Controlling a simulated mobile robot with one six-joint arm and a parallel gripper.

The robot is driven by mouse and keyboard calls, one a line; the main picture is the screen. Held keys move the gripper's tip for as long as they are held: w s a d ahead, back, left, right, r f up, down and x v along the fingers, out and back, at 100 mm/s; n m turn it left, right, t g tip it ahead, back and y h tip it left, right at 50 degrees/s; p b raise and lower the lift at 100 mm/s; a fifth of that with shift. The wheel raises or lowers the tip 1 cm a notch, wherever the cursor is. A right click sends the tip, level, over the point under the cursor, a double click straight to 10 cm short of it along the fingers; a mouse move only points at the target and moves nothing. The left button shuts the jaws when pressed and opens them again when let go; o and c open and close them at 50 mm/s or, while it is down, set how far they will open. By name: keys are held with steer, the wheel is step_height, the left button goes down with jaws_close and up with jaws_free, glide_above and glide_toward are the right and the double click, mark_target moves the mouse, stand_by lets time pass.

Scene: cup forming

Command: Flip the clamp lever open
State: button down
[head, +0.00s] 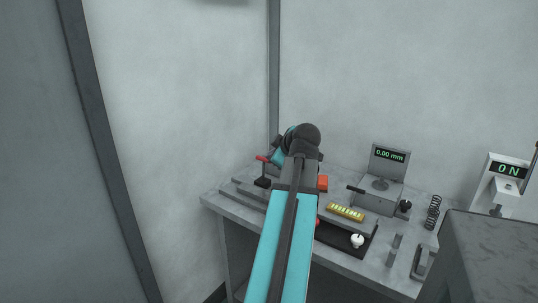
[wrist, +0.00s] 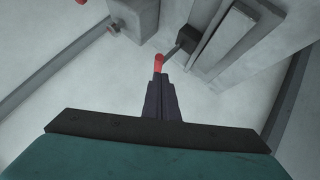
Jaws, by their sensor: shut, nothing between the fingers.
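The clamp lever shows a red grip (wrist: 158,61) at the tips of my gripper in the wrist view. Its thin dark rod runs up and right to a black block (wrist: 187,39). My gripper (wrist: 160,80) is shut with nothing between its fingers. The fingertips appear to meet or overlap the red grip; I cannot tell whether they touch it. In the head view the lever's red grip (head: 262,158) stands above its black base (head: 263,182) at the bench's left end, just left of my wrist. My fingers are not clear there.
The grey bench (head: 222,203) carries a yellow slotted block (head: 345,212), a white knob (head: 357,241) and a gauge reading 0.00 mm (head: 390,155). A red block (head: 322,183) sits right of my wrist. A coil spring (head: 433,212) and an ON display (head: 507,169) are farther right.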

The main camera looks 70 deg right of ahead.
steer(key=s+d+f+m+g+y+p, duration=0.1)
steer(key=s+d+m+g+p, duration=0.2)
steer(key=m, duration=0.7)
steer(key=s+d+m+g+y+p, duration=0.1)
steer(key=s+d+m+g+p, duration=0.2)
steer(key=m, duration=0.6)
steer(key=w+r+m+g+p, duration=0.1)
steer(key=w+r+g+p, duration=0.2)
steer(key=w+r+p, duration=0.4)
steer(key=w+p, duration=0.4)
steer(key=p, duration=0.1)
steer(key=shift+w+r+m, duration=0.2)
steer(key=shift+r+m, duration=0.1)
steer(key=shift+r, duration=0.1)
steer(key=shift+d+f, duration=0.1)
steer(key=shift+d, duration=0.1)
